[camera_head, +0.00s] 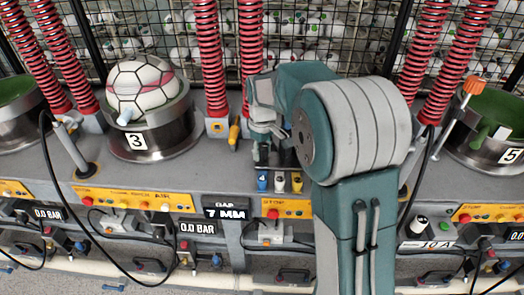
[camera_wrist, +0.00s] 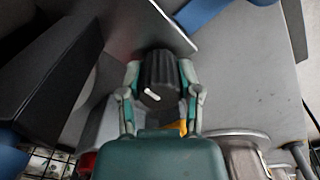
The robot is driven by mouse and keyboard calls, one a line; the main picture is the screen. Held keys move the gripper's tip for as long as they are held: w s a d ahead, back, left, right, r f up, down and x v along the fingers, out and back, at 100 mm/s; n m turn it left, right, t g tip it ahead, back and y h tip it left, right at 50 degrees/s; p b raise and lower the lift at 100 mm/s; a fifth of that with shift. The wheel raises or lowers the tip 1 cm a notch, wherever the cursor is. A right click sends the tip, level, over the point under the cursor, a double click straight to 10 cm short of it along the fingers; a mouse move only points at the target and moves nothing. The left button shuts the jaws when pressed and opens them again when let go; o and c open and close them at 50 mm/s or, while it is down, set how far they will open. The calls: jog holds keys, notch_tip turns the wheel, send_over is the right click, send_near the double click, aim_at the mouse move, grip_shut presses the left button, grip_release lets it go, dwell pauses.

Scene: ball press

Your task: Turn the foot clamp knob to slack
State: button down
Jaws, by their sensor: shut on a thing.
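A black ribbed knob (camera_wrist: 160,70) with a short white pointer mark sits between the fingers of my gripper (camera_wrist: 159,88) in the wrist view. One finger presses on each side of it, and the gripper is shut on it. The white mark points to the lower right from the left of the knob's face. In the head view, my gripper (camera_head: 268,132) reaches down at the middle of the bench, just above the blue, white and yellow numbered tags. The knob cannot be made out there. No slack label is readable in either view.
A ball (camera_head: 141,86) sits in the metal cup (camera_head: 152,143) marked 3 at left. Another cup (camera_head: 468,148) marked 5 stands at right. Red springs (camera_head: 212,58) rise along the back. A dark plate (camera_wrist: 50,70) fills the wrist view's left.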

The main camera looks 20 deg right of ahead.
aim_at(261, 145)
jog(key=shift+w+n, duration=0.1)
jog(key=shift+n, duration=0.3)
jog(key=shift+c, duration=1.5)
grip_release()
jog(key=shift+a, duration=0.1)
notch_tip(261, 145, up, 11)
jog(key=shift+w+f, duration=0.1)
jog(key=shift+r, duration=0.55)
